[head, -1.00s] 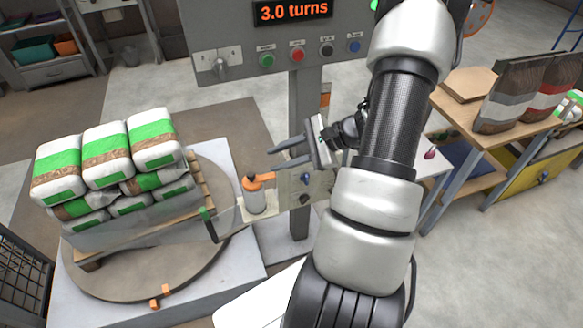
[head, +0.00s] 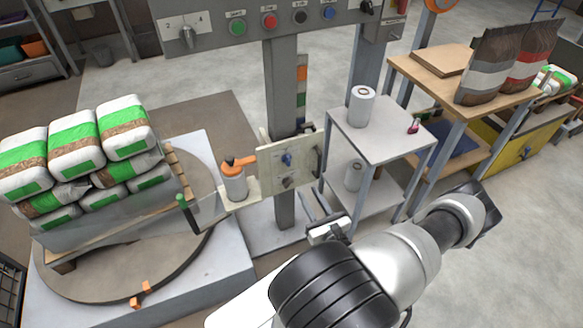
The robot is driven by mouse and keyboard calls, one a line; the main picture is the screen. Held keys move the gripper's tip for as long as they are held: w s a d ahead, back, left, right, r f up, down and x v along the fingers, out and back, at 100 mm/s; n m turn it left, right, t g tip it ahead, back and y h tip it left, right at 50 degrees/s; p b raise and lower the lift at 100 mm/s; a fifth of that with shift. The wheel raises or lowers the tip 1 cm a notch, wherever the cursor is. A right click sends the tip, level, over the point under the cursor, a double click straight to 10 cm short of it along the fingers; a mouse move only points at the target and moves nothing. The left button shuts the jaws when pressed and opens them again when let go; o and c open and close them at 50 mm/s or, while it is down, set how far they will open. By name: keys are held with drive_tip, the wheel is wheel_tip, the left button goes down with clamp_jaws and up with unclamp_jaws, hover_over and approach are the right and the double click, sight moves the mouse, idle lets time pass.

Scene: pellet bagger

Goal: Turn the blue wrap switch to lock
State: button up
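My gripper (head: 315,196) is low and to the right of the panel, apart from the switch. Its two fingers point up and away from me with a gap between them, and nothing shows in it. My arm covers the lower right.
A wrap roll (head: 234,186) with an orange top stands left of the panel. Wrapped bags (head: 75,145) sit on the round turntable (head: 120,285). A control box (head: 215,30) is above. A grey side table (head: 385,140) stands close on the right.

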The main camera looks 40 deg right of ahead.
sight(289, 162)
drive_tip(key=b+x, duration=0.2)
drive_tip(key=x, duration=1.3)
drive_tip(key=shift+a+b, duration=0.15)
drive_tip(key=shift+b, duration=0.15)
drive_tip(key=shift+c, duration=0.4)
clamp_jaws()
